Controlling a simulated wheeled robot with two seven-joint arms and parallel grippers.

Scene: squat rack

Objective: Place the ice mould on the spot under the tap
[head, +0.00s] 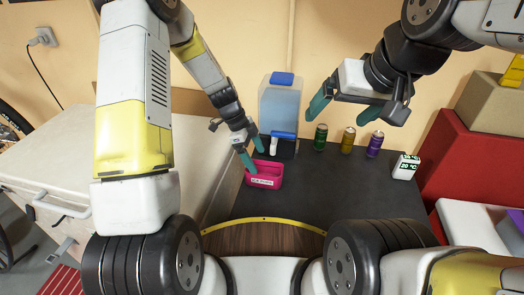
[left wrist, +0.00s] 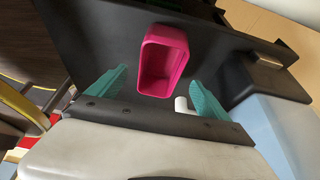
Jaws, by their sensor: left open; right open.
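The pink ice mould (head: 264,174), a small open tray with a white label, stands on the dark tabletop in front of the water dispenser (head: 280,103). The white tap (head: 273,146) is low on the dispenser's front, just behind the mould. My left gripper (head: 253,154) is open at the mould's back left. In the left wrist view, the mould (left wrist: 163,62) appears empty and lies between and beyond the open teal fingers. I cannot tell whether they touch it. The spot under the tap is mostly hidden. My right gripper (head: 343,108) is open and empty, above the back of the table.
Green (head: 320,137), yellow (head: 348,140) and purple (head: 375,144) cans stand right of the dispenser. A white display cube (head: 405,167) reads 20 °C. A pale cabinet (head: 60,165) stands at the left, red boxes (head: 470,160) at the right. The table's middle is clear.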

